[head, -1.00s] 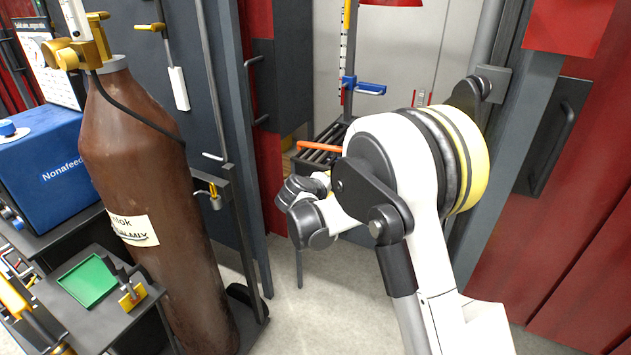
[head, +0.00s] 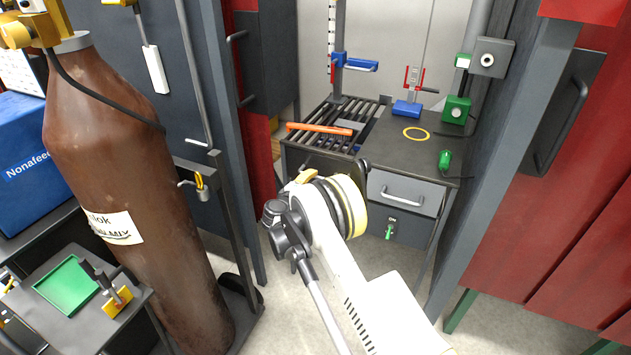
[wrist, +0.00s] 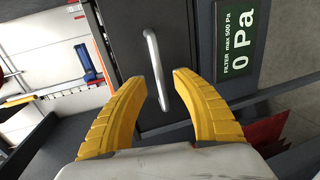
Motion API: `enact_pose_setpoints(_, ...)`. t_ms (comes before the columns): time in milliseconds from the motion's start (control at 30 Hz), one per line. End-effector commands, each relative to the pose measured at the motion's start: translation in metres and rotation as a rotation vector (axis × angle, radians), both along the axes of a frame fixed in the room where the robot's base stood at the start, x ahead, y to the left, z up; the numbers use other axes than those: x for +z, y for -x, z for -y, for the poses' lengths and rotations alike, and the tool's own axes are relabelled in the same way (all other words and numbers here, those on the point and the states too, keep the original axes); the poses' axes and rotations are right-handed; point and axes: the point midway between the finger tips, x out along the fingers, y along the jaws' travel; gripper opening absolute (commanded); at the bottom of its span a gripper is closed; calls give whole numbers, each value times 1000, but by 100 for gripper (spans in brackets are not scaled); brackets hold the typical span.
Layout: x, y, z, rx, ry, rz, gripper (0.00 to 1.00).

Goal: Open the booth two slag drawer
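The grey drawer (head: 405,190) is under the booth's work table in the head view and looks shut. Its pale bar handle (head: 402,196) runs across the front. In the wrist view, turned sideways, the drawer front (wrist: 183,40) looks dark and the silver handle (wrist: 156,62) stands upright in the picture. My gripper (wrist: 162,80) is open, with a yellow finger on each side of the handle's lower end. No contact shows, and I cannot tell how far the tips are from it. In the head view my arm hides the fingers.
A filter display (wrist: 238,40) reading 0 Pa sits beside the drawer. The table top (head: 405,150) holds a grate, an orange rod (head: 320,128) and a green tool (head: 445,160). A brown gas cylinder (head: 125,170) stands left, a red curtain (head: 560,220) right.

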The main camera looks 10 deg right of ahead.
Motion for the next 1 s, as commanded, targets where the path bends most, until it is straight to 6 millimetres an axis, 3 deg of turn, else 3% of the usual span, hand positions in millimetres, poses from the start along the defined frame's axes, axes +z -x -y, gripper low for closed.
enact_pose_setpoints(200, -8, -23, 17, -1, -1, 0, 34)
enact_pose_setpoints(567, -6, -28, 21, 0, 0, 0, 34)
enact_pose_setpoints(700, -6, -28, 20, 0, -1, 1, 0)
enact_pose_setpoints(1000, -6, -25, 18, 1, 0, 0, 0)
